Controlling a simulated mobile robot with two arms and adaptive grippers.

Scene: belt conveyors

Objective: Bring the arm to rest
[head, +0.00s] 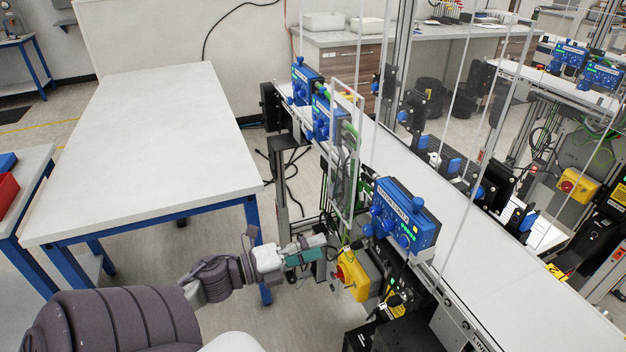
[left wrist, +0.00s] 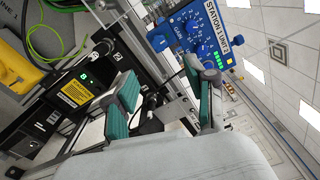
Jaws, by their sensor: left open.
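My left arm reaches in from the bottom left of the head view. My left gripper (head: 318,252) is beside the conveyor's front side, close to the yellow box (head: 362,272) with its red button. I cannot tell from the head view whether it touches the box. In the left wrist view the two green-padded fingers (left wrist: 168,98) are apart, with nothing held between them. The blue control box (head: 410,222) stands beyond the gripper; it also shows in the left wrist view (left wrist: 205,38), past the fingertips. My right gripper is not in view.
The white conveyor belt (head: 475,245) runs diagonally behind the control box, with clear guard panels. A frame (head: 345,150) stands near two more blue boxes. A bare white table (head: 150,140) is at the left. A black unit (left wrist: 95,75) with a green display sits near the fingers.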

